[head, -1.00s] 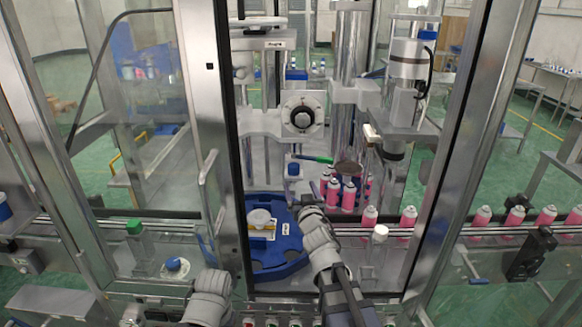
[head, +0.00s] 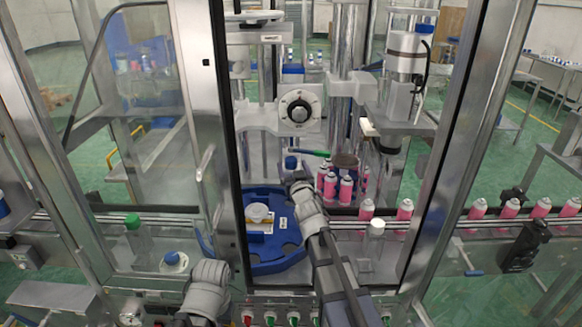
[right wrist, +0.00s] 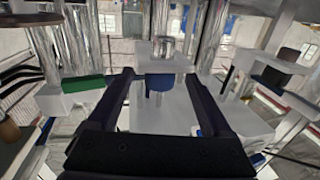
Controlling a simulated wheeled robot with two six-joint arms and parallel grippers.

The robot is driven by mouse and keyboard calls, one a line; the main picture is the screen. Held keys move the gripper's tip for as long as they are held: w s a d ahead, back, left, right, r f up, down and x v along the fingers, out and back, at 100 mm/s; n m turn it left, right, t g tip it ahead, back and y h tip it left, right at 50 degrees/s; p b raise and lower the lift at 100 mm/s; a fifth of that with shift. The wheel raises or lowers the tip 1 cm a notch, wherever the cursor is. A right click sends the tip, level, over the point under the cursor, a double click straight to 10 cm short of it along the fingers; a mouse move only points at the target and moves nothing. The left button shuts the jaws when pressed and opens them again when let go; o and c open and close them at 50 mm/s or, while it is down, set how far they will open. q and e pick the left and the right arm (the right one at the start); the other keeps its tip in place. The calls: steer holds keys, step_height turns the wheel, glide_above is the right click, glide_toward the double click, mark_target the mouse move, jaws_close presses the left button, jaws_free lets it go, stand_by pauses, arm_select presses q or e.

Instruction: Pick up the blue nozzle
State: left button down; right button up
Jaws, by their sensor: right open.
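The blue nozzle (head: 291,163) sits upright on a pale fixture behind the blue round plate, inside the machine. My right gripper (head: 297,180) reaches in from the front, with its tip close to the nozzle. In the right wrist view its two dark fingers (right wrist: 162,77) are spread apart, with the blue nozzle (right wrist: 159,82) seen between them. I see no contact between the fingers and the nozzle. My left gripper is not in view; only a grey part of my left arm shows at the bottom.
The blue round plate (head: 272,262) is in front of the nozzle. Several pink cans (head: 346,190) stand right of it, beside a green part (head: 313,153). A conveyor with more pink cans (head: 509,208) runs at the right. Metal door frames (head: 205,120) bound the opening.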

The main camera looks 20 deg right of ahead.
steer(key=shift+w, duration=0.55)
jaws_close()
stand_by(0.5)
